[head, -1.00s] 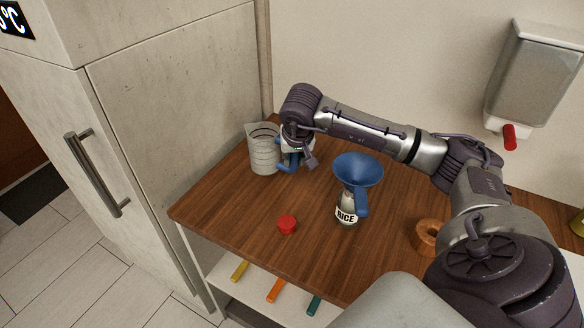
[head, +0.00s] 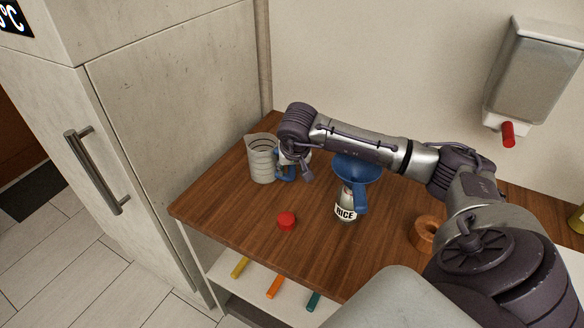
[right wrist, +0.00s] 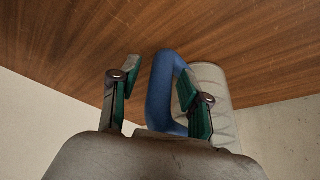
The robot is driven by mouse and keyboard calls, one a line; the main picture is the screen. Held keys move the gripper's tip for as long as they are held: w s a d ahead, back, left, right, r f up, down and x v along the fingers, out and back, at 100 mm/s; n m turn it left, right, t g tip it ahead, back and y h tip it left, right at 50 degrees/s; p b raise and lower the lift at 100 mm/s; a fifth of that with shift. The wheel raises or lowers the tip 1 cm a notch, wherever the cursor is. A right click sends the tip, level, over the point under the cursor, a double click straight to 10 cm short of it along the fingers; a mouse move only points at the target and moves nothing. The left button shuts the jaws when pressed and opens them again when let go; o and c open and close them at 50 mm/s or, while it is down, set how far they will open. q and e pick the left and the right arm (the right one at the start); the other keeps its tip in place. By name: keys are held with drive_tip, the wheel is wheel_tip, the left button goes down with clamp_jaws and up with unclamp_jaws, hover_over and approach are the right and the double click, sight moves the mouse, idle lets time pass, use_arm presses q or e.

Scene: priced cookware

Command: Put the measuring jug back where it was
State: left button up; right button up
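The clear measuring jug (head: 261,160) with dark markings stands upright on the wooden counter near its left edge, close to the tall grey cabinet. Its blue handle (right wrist: 161,95) faces right, toward my right gripper (head: 287,172). In the right wrist view, my right gripper (right wrist: 157,90) has its fingers apart on either side of the handle. There is a gap at the left finger, and the right finger overlaps the handle. The jug's pale body (right wrist: 215,105) shows beyond the right finger. My left gripper is not in view.
A blue funnel (head: 357,168) sits on the RICE bottle (head: 345,206), right of the jug. A red cap (head: 286,221) and a brown ring (head: 422,232) lie on the counter (head: 230,205). The grey cabinet (head: 180,110) borders the left. Counter in front of the jug is clear.

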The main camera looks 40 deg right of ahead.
drive_tip(key=shift+r+p, duration=0.25)
drive_tip(key=shift+p, duration=0.05)
drive_tip(key=shift+s+r, duration=0.1)
drive_tip(key=shift+r, duration=0.25)
drive_tip(key=v, duration=1.1)
drive_tip(key=shift+b, duration=0.4)
drive_tip(key=shift+s+a, duration=0.1)
drive_tip(key=shift+a, duration=0.05)
